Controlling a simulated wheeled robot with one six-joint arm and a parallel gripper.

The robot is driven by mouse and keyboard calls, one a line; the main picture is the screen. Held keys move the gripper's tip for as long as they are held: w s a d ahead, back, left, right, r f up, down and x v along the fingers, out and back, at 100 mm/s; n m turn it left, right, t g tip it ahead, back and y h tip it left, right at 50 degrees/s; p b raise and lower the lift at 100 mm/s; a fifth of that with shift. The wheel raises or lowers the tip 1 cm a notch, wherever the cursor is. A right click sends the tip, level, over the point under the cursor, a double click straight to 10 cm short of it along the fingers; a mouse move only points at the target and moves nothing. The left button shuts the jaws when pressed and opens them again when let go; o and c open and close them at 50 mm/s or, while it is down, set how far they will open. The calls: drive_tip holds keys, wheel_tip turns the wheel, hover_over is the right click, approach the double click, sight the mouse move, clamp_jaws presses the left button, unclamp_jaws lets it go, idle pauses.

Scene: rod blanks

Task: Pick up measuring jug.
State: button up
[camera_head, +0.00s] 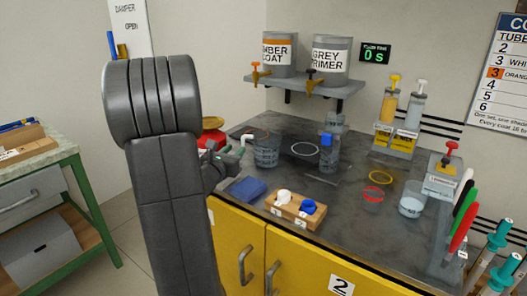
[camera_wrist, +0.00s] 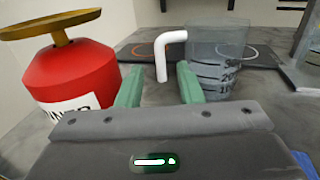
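The measuring jug (camera_head: 266,154) is a see-through grey beaker with dark level marks and a bent white handle (camera_head: 246,138) on its left side. It stands upright on the dark bench top. In the wrist view the jug (camera_wrist: 216,65) is right of centre, and its white handle (camera_wrist: 163,62) hangs down ahead of the gap between my fingertips. My gripper (camera_wrist: 158,82) has two green fingers standing apart with nothing between them that I can see held. In the head view my gripper (camera_head: 234,154) is just left of the jug, partly covered by my arm.
A red can (camera_wrist: 72,75) with a brass top stands close to my left finger. Red-marked and clear cups stand farther right.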

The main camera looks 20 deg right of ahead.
sight(242, 143)
drive_tip(key=shift+x, duration=1.05)
drive_tip(key=x, duration=0.5)
drive_tip(key=shift+r, duration=0.1)
drive_tip(key=shift+s, duration=0.1)
drive_tip(key=shift+c, duration=0.2)
clamp_jaws()
